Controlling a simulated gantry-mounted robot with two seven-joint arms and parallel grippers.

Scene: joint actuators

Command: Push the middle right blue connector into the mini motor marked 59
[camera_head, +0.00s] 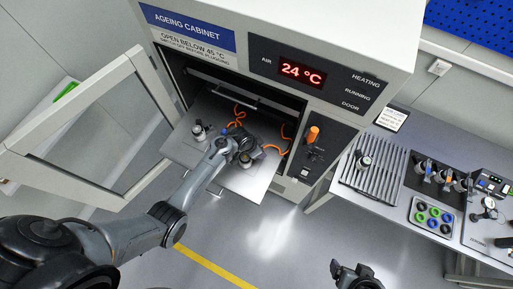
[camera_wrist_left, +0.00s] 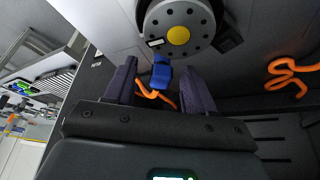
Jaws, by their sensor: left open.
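In the left wrist view, a round grey motor (camera_wrist_left: 180,22) with a yellow centre and a ring of dark holes is at the top; its small white label is too small to read. A blue connector (camera_wrist_left: 161,74) is at the motor's lower edge, between the fingertips of my left gripper (camera_wrist_left: 160,84), with orange cable behind it. I cannot tell whether the connector is inside the motor's socket. The left gripper is open, with a finger on each side of the connector. In the head view, my left gripper (camera_head: 238,147) is over the pulled-out shelf. My right gripper (camera_head: 355,274) is at the bottom edge.
The cabinet shelf (camera_head: 236,183) carries another motor (camera_head: 199,132) at left and loose orange cables (camera_head: 274,149). The cabinet door (camera_head: 85,150) stands open at left. A bench at right holds a ribbed rack (camera_head: 376,176) and a tray of coloured rings (camera_head: 432,217).

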